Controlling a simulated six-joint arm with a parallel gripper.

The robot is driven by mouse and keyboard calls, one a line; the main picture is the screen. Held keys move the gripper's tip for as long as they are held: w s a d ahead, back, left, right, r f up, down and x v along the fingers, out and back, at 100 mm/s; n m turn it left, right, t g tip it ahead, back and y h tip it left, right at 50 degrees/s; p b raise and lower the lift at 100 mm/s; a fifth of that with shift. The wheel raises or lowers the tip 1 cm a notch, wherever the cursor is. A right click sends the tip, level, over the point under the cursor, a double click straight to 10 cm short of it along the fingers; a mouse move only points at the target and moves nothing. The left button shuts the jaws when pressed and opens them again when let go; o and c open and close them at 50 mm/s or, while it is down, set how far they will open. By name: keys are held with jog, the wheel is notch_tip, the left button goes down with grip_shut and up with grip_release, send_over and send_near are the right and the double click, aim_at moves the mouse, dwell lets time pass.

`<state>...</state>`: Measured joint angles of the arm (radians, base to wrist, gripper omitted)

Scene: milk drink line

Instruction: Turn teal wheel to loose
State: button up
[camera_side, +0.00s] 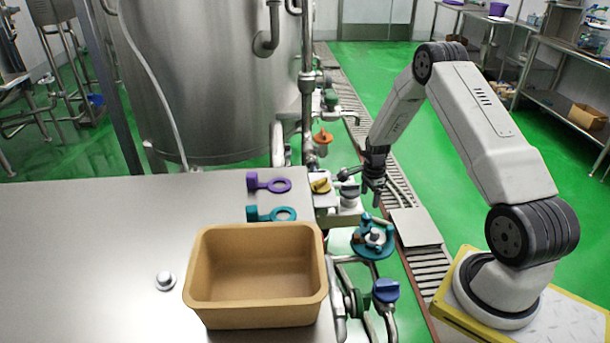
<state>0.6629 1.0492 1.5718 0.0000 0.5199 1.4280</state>
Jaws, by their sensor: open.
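The teal wheel (359,250) sits on the pipework right of the steel table, with a pale hub and teal upright parts in its middle. My gripper (370,202) points down just above and behind the wheel in the picture, apart from it. Its jaws are open, and nothing shows between them. Any marking for loose on the wheel is too small to read.
A tan bin (203,307) stands on the steel table (80,250). Purple (268,184) and teal (270,214) ring-ended pieces lie behind it. Yellow (320,186), orange (323,137) and blue (386,290) valve handles stand close by on the pipes.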

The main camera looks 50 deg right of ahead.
aim_at(367, 215)
jog(key=shift+f, duration=0.15)
jog(key=shift+f, duration=3.8)
grip_shut()
